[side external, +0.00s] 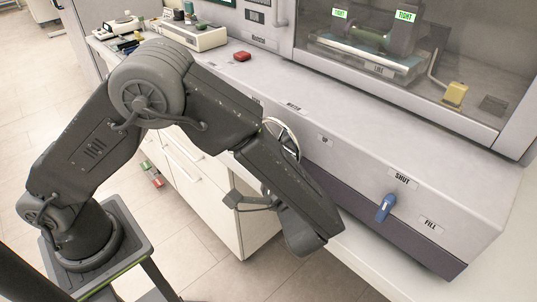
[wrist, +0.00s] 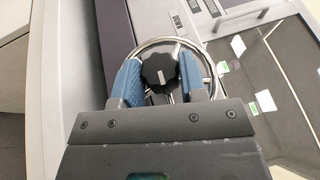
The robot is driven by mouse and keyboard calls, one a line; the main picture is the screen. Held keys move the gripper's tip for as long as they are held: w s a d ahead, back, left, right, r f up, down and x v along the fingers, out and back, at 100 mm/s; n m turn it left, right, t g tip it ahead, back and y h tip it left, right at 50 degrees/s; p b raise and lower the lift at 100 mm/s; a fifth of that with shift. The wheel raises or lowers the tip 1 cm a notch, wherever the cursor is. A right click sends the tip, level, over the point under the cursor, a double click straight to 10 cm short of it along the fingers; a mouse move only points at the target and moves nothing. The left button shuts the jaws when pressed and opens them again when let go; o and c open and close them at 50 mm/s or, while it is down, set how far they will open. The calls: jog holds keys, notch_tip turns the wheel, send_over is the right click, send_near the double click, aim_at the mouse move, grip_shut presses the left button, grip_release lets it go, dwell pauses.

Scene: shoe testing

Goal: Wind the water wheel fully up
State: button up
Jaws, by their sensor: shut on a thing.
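The water wheel is a chrome handwheel with a black lobed knob at its hub. In the side external view its rim (side external: 285,132) shows on the front of the grey machine, partly hidden behind my arm. In the wrist view the chrome rim (wrist: 211,62) circles the black knob (wrist: 158,76), which has a pale mark. My gripper (wrist: 158,66) has its two blue fingers on either side of the knob, inside or over the rim, and is shut on it. The fingers are hidden in the side external view. An UP label (side external: 324,140) sits right of the wheel; a DOWN label (wrist: 178,23) shows in the wrist view.
A blue lever (side external: 385,207) on the machine front sits between the SHUT label (side external: 402,179) and FILL label (side external: 430,224). Behind glass is a chamber with a yellow block (side external: 455,94) and TIGHT signs.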

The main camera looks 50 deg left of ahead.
jog(key=o, duration=0.9)
jog(key=shift+r, duration=0.1)
jog(key=shift+r, duration=0.3)
jog(key=o, duration=0.3)
jog(key=r, duration=0.2)
jog(key=a+r, duration=0.1)
jog(key=r, duration=0.1)
jog(key=shift+a+r, duration=0.1)
jog(key=shift+r, duration=0.05)
jog(key=shift+o, duration=0.2)
jog(key=s+a+r, duration=0.1)
jog(key=a+r, duration=0.5)
jog(key=a, duration=0.4)
jog(key=shift+s+r, duration=0.15)
jog(key=shift+s, duration=0.2)
jog(key=shift+a, duration=0.1)
jog(key=w+d+f+m+t+h, duration=0.2)
jog(key=w+d+f+m+h, duration=0.1)
jog(key=d+f+h, duration=0.4)
jog(key=shift+w+f+m+t+h, duration=0.3)
jog(key=shift+f+m+t+h, duration=0.1)
jog(key=shift+f+m+h, duration=0.45)
jog(key=shift+f, duration=0.1)
